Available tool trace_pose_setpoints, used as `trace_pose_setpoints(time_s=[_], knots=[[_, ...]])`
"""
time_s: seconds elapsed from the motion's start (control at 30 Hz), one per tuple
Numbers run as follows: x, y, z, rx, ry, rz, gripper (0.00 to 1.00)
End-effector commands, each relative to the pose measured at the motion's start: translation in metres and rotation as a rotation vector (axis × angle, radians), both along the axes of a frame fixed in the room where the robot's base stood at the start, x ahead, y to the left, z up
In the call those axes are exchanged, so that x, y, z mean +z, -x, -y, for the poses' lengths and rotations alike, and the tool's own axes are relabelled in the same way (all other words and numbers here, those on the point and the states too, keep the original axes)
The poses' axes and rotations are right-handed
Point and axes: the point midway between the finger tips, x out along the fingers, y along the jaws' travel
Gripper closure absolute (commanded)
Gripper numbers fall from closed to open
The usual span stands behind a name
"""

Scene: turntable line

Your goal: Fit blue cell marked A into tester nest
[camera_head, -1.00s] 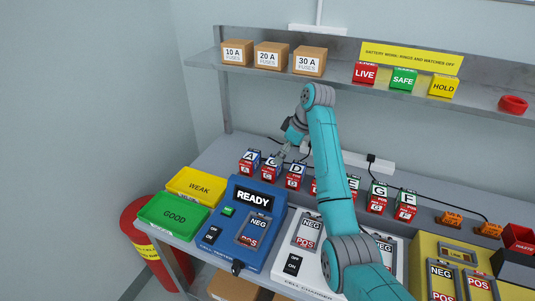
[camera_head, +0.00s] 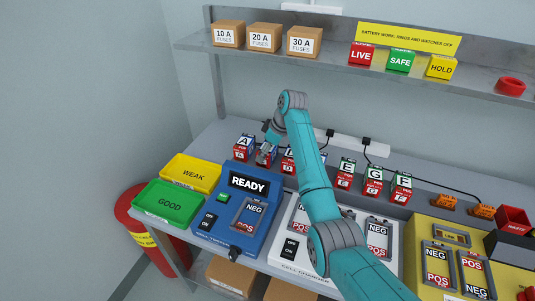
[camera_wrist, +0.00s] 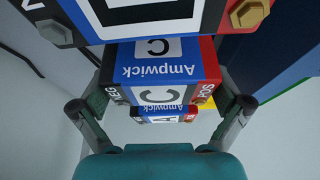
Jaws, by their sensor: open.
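The blue cell marked A (camera_head: 243,147) stands upright at the left end of the back row of cells. In the wrist view cell A (camera_wrist: 165,117) shows small and partly hidden behind cell C (camera_wrist: 160,72). My gripper (camera_head: 264,153) is open and empty, at the row by cell C, just right of cell A. In the wrist view its fingers (camera_wrist: 165,100) lie either side of cells C and A; I see no contact. The blue tester (camera_head: 213,232) stands in front, its screen reading READY. Its nest (camera_head: 250,215), marked NEG and POS, is empty.
Cell D (camera_head: 288,163) stands right of C; green-topped cells E, G and F (camera_head: 373,180) stand further right. Yellow WEAK (camera_head: 193,173) and green GOOD (camera_head: 168,205) trays lie left of the tester. A white charger (camera_head: 290,245) is right of it. A shelf (camera_head: 345,58) runs above.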

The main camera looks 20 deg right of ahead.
Motion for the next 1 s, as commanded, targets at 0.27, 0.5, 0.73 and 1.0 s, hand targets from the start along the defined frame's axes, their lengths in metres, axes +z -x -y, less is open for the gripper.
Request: trace_pose_setpoints(time_s=[0.27, 0.5, 0.73, 1.0], knots=[[-0.0104, -0.0027, -0.003, 0.0, 0.001, 0.001, 0.0], [-0.0101, -0.0025, -0.0028, 0.0, 0.001, 0.001, 0.35], [-0.009, -0.003, -0.0028, 0.0, 0.001, 0.002, 0.67], [-0.0006, -0.0049, -0.0065, 0.0, 0.0, 0.004, 0.67]])
